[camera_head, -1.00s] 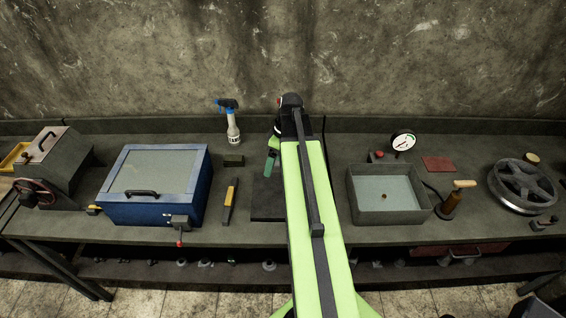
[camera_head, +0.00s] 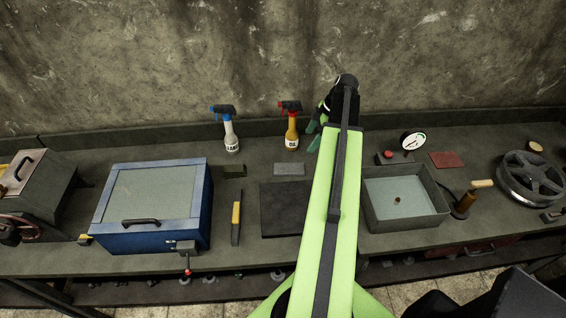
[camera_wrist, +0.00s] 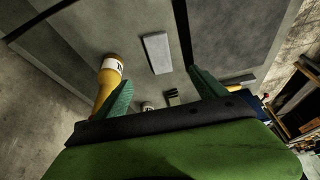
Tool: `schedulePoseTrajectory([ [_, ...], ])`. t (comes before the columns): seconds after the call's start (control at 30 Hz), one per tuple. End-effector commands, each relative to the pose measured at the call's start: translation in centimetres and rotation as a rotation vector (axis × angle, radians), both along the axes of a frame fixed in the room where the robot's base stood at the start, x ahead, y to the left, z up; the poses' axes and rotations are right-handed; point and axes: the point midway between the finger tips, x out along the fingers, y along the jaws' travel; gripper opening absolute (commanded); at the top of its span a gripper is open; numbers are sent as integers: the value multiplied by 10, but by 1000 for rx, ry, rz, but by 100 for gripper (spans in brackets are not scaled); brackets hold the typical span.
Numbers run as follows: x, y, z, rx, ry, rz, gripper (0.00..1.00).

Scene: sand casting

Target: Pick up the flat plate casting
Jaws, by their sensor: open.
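A small flat grey rectangular piece (camera_head: 289,168), which looks like the flat plate casting, lies on the bench behind a dark square mat (camera_head: 283,209). A pale grey slab (camera_wrist: 157,52) in the wrist view appears to be the same piece. My gripper (camera_head: 318,135) is up near the back wall, to the right of the piece and apart from it. Its two green fingers are spread, with nothing between them; they also show in the wrist view (camera_wrist: 160,90).
A yellow spray bottle with a red head (camera_head: 291,128) stands close to my gripper's left. A blue-headed spray bottle (camera_head: 229,130) is farther left. A blue box (camera_head: 152,205) and a grey water tray (camera_head: 440,207) flank the mat. The wall is close behind.

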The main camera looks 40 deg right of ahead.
Motion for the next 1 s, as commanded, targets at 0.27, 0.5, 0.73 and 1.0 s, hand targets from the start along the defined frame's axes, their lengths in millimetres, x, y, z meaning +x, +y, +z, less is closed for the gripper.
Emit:
schedulePoseTrajectory([
  [0.27,-2,-1,-12,0,0,-7,82],
  [0.5,7,8,-61,0,0,-14,82],
  [0.73,20,21,-107,0,0,-15,82],
  [1.0,25,26,-114,0,0,-17,82],
])
